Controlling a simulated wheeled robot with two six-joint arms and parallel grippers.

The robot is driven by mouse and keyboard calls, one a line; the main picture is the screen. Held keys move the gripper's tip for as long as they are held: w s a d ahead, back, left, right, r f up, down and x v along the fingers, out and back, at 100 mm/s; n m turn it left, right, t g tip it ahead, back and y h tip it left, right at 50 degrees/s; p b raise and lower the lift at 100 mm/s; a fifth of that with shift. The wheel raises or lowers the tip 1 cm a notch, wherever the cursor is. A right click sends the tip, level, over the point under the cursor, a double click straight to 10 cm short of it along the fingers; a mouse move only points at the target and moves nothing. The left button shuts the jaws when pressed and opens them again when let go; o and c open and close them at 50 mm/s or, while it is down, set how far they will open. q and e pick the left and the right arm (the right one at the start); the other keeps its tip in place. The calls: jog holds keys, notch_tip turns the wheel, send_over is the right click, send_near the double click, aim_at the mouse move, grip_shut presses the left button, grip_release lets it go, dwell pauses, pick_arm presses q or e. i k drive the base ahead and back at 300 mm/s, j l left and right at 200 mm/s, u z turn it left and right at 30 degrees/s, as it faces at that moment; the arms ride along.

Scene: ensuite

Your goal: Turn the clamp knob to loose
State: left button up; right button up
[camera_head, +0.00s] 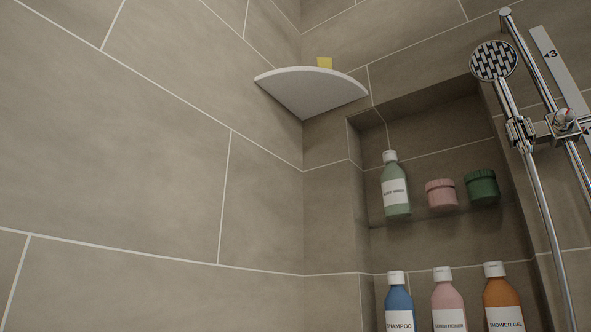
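The clamp knob (565,118) is a small chrome knob with a red mark, at the right of the head view. It sits on the shower rail's clamp, beside the vertical chrome rail (543,80). The hand shower (494,62) hangs in the chrome holder (519,131) just left of the knob, its head facing out. The knob's exact setting is too small to read. A pale scale strip (560,68) marked with a 3 runs beside the rail. Neither of my grippers is in view.
The wall niche (440,216) holds a green bottle (396,188), pink jar (441,194) and green jar (481,187) above; shampoo (399,300), conditioner (448,299) and shower gel (503,303) below. The left tiled wall is bare.

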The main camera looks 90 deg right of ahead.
aim_at(564, 119)
jog(key=k+j+z, duration=0.15)
jog(key=z, duration=3.9)
